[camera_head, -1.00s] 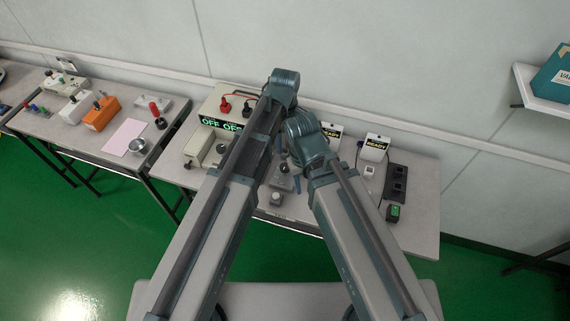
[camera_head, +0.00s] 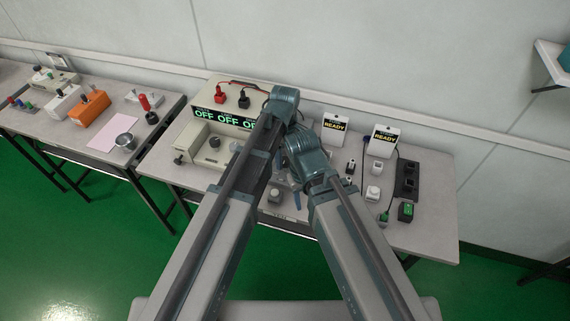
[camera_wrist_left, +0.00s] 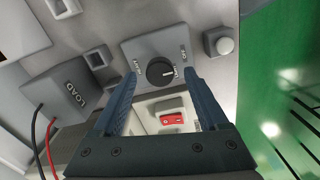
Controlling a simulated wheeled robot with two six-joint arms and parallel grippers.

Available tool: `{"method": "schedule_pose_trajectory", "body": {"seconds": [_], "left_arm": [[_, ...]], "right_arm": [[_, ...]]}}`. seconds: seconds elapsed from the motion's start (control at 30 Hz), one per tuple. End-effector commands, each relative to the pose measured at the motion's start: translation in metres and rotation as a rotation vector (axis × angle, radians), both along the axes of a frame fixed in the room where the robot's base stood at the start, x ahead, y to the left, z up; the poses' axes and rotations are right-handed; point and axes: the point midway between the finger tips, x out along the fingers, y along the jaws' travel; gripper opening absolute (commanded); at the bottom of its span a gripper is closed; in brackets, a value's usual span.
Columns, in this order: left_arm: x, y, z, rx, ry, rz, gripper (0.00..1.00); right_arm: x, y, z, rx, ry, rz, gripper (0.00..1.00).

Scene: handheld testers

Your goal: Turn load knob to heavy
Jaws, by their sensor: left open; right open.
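The load knob (camera_wrist_left: 160,71) is a round black dial on a grey box (camera_wrist_left: 150,46) in the left wrist view. Its white mark points to the right. Small labels stand around it, too small to read surely. My left gripper (camera_wrist_left: 160,84) is open, with one finger on each side of the knob's place in the picture. I cannot tell whether the fingers touch it. A grey block marked LOAD (camera_wrist_left: 65,90) lies left of the knob box. In the head view the arms hide the knob and my left gripper. Blue fingers of my right gripper (camera_head: 284,192) show partly between the arms.
A small box with a pale button (camera_wrist_left: 222,42) stands beside the knob box. A beige tester (camera_head: 207,128) with OFF displays stands left of the arms. Two READY units (camera_head: 384,139) and a black socket strip (camera_head: 406,180) stand on the right. Another table (camera_head: 60,122) stands at left.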

Motion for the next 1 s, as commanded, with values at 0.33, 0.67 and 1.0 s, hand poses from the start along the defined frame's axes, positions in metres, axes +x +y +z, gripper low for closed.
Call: {"method": "schedule_pose_trajectory", "body": {"seconds": [0.33,0.67,1.0], "left_arm": [[0.0,0.0,-0.0103,0.0,0.0,0.0,0.77],[0.0,0.0,-0.0103,0.0,0.0,0.0,0.32],[-0.0001,0.0,-0.0103,0.0,0.0,-0.003,0.0]], "right_arm": [[0.0,0.0,-0.0103,0.0,0.0,0.0,0.5],[0.0,0.0,-0.0103,0.0,0.0,0.0,0.5],[0.0,0.0,-0.0104,0.0,0.0,0.0,0.5]]}}
